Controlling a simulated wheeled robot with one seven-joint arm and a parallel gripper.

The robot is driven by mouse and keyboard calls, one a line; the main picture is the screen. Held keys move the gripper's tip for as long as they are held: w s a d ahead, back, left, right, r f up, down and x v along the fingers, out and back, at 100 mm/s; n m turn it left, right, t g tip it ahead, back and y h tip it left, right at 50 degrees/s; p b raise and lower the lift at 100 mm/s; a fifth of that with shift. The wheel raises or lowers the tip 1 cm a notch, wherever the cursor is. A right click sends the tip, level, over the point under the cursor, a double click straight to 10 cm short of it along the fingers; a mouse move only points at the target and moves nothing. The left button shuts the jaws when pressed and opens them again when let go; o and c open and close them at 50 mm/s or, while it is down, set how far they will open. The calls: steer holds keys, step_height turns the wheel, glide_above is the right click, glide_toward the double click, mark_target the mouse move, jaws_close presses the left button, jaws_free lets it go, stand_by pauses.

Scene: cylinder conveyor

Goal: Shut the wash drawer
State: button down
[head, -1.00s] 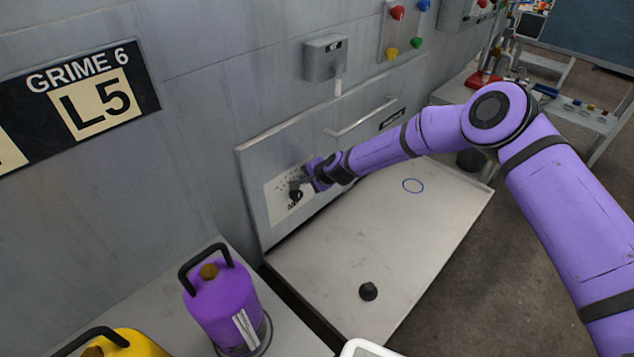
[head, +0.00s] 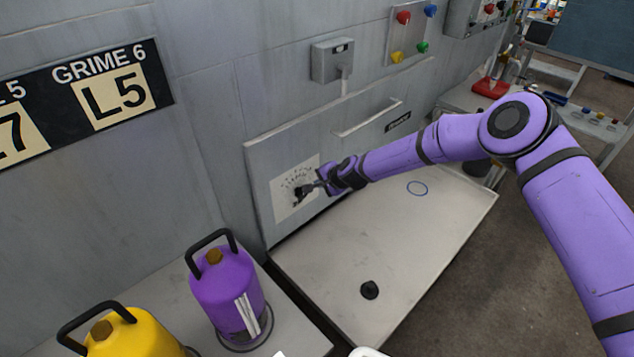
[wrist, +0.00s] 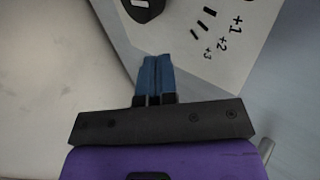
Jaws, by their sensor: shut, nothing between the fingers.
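A grey front panel (head: 262,170) with a bar handle (head: 368,118) stands upright against the wall behind a pale flat top. A small dark label (head: 398,121) on it is too small to read, so I cannot be sure that this is the wash drawer. A white dial plate (head: 283,208) with a black knob (head: 299,194) is on its left part. My gripper (head: 314,186) is just right of the knob, below and left of the handle. In the wrist view its blue fingers (wrist: 156,60) are together and empty, with the dial plate (wrist: 232,50) and knob (wrist: 142,8) beyond them.
The pale top (head: 420,235) carries a black knob-like piece (head: 369,290) and a blue ring mark (head: 417,188). A purple canister (head: 225,290) and a yellow canister (head: 135,335) stand at the lower left. A grey box (head: 333,60) is on the wall above the panel.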

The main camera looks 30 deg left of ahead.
steer(key=s+d+r+n+t+h, duration=0.1)
steer(key=s+d+r+n+h, duration=0.15)
steer(key=d+r, duration=1.65)
steer(key=s+d+r+n+t+h, duration=0.1)
steer(key=s+d+r+n+h, duration=0.15)
steer(key=d+r, duration=1.65)
steer(key=s+d+r+h, duration=0.3)
steer(key=s+d+r, duration=0.8)
steer(key=s+d, duration=0.4)
steer(key=s+d+m, duration=0.1)
steer(key=s+d, duration=0.9)
steer(key=s, duration=0.5)
steer(key=shift+s+d+h, duration=0.15)
steer(key=shift+d+h, duration=0.15)
steer(key=shift+h, duration=0.1)
steer(key=shift+r, duration=0.15)
